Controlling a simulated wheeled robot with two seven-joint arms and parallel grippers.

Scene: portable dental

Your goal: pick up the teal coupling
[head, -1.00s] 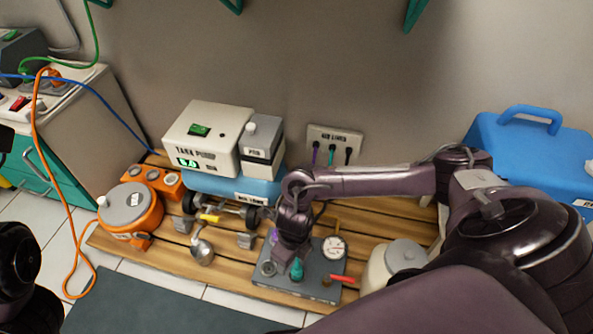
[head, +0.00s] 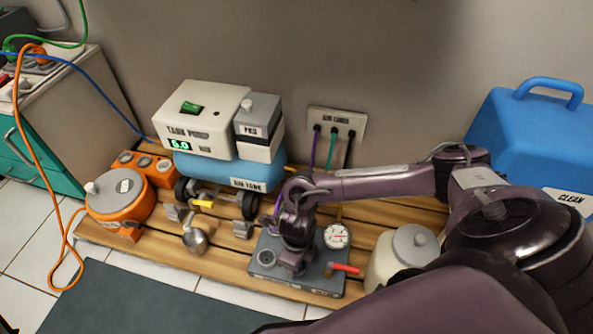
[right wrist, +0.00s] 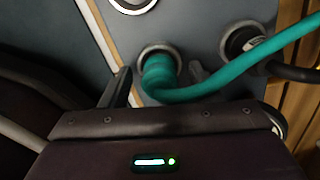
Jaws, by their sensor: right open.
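The teal coupling (right wrist: 158,75) sits in a round metal-rimmed port on a grey panel in the right wrist view, with a teal hose running off to the right. In the head view my right gripper (head: 294,268) is low over the grey manifold block (head: 325,287) and hides the coupling. In the right wrist view my open right gripper (right wrist: 157,84) has one finger left of the coupling and the other partly hidden behind the teal hose. I cannot tell whether either finger touches it. My left gripper is not in view.
The block also carries a gauge (head: 337,236) and a red lever (head: 346,268). A black hose fitting (right wrist: 243,42) is beside the coupling. A blue tank (head: 232,172) is behind.

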